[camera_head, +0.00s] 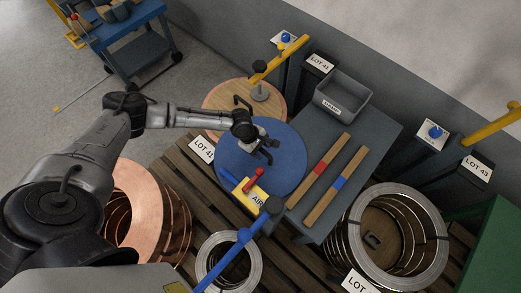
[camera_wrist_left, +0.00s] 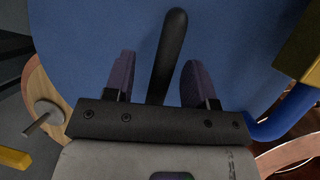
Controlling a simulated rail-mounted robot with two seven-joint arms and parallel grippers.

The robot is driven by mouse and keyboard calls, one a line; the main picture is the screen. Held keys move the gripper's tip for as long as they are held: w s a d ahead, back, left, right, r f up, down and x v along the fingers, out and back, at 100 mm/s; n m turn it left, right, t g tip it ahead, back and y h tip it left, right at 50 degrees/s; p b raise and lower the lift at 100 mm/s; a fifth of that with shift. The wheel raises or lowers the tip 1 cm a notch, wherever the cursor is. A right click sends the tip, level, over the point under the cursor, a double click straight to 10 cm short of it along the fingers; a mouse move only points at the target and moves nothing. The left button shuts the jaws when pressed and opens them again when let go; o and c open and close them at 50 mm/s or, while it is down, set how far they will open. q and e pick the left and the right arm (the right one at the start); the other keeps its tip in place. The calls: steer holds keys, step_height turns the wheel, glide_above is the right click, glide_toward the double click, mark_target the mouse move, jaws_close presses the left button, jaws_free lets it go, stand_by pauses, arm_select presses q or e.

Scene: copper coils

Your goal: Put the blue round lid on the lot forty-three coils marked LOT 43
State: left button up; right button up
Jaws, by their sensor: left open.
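The blue round lid (camera_head: 287,165) lies flat in the middle of the head view, beside and partly over the grey table. Its black bar handle also shows in the left wrist view (camera_wrist_left: 167,55). My left gripper (camera_head: 266,152) is over the lid at this handle. In the wrist view its fingers (camera_wrist_left: 158,80) are open, one on each side of the handle, with gaps. A stack of metal coils (camera_head: 347,235) stands at the lower right; its front tag (camera_head: 358,283) reads LOT, its number cut off. A LOT 43 sign (camera_head: 477,168) stands behind it. My right gripper is out of view.
The grey table (camera_head: 375,125) carries a grey bin (camera_head: 343,97) and two wooden bars with red and blue bands. A yellow AIR box (camera_head: 250,195) and blue pipe (camera_head: 240,245) are near the lid. Copper coils (camera_head: 145,200) and smaller coils stand on the pallet.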

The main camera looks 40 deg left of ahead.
arm_select(q)
steer(key=shift+c, duration=0.4)
jaws_close()
steer(key=shift+r, duration=0.1)
stand_by(0.8)
